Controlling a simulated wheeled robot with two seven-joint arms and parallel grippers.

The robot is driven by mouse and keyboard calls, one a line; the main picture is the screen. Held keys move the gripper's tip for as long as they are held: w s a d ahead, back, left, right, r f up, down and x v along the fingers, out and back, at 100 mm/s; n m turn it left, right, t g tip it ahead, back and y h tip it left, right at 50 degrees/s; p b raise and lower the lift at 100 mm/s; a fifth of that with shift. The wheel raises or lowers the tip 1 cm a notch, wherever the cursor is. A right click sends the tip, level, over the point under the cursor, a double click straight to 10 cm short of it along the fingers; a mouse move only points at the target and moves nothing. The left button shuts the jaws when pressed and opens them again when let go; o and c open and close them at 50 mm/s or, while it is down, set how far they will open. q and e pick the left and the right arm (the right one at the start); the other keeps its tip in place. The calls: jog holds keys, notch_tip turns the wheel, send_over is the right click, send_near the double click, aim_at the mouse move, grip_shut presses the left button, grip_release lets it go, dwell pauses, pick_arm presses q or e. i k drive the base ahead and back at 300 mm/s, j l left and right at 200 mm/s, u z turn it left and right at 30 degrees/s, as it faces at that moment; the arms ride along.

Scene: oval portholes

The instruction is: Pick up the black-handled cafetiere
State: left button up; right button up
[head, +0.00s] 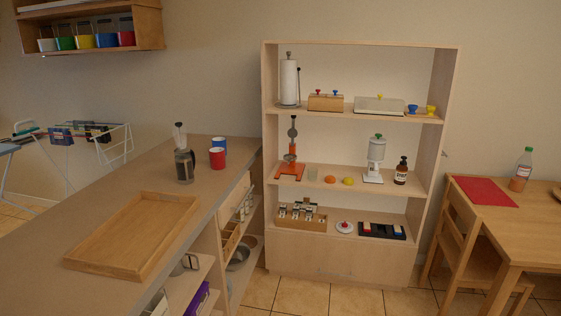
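A cafetiere (184,167) with a dark body stands upright on the wooden counter (90,212), near its far end, in the head view. It is small in the picture, and its handle is hard to make out. A pale, upright shape (179,129) shows just above and behind its top; I cannot tell whether it is part of it. Neither of my grippers is in view.
Two mugs, one blue (219,143) and one red (217,158), stand right of the cafetiere. An empty wooden tray (135,265) lies on the nearer counter. A shelf unit (340,264) stands behind, with a chair (458,236) and table (530,226) at right. Tiled floor shows between.

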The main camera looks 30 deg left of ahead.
aim_at(185, 159)
jog(key=i+j+u, duration=0.1)
jog(key=i+u, duration=0.3)
jog(key=i, duration=0.35)
jog(key=i+l+u, duration=0.1)
jog(key=i+u, duration=0.35)
jog(key=i, duration=0.25)
